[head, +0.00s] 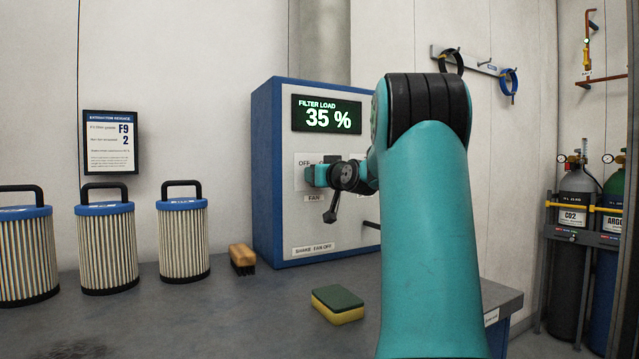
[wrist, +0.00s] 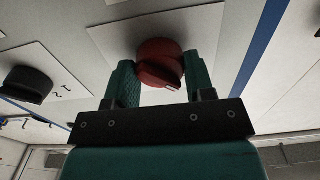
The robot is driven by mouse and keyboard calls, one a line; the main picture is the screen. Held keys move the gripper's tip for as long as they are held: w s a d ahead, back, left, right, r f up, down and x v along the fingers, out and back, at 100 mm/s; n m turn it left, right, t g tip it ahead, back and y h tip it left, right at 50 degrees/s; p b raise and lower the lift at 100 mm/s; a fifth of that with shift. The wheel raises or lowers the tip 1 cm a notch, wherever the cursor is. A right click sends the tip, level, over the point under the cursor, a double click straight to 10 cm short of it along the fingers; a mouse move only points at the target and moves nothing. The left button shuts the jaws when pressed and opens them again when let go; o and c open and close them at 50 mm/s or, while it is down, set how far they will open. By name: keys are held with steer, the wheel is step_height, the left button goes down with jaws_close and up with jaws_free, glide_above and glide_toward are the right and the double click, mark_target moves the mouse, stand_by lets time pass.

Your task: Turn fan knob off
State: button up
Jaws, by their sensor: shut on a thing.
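The fan knob (wrist: 158,58) is red and round with a raised grip bar, on a pale plate (wrist: 115,35) in the wrist view. A small light mark shows on its grip bar. My gripper (wrist: 160,82) has its two green fingers on either side of the bar and is shut on it. In the head view my gripper (head: 325,176) is against the front of the blue-and-white filter cabinet (head: 280,215), between the OFF and FAN labels. It hides the knob there, so its setting cannot be told.
The cabinet screen (head: 328,115) reads FILTER LOAD 35 %. A black knob (wrist: 27,84) sits on a neighbouring plate. Below on the bench lie a sponge (head: 338,304) and a brush (head: 242,259). Several filter cartridges (head: 184,240) stand at left. Gas bottles (head: 572,200) stand at right.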

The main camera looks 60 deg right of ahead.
stand_by(0.4)
steer(key=o, duration=0.9)
steer(key=b+v, duration=0.2)
steer(key=v, duration=1.5)
steer(key=shift+s+b, duration=0.1)
steer(key=shift+b, duration=0.3)
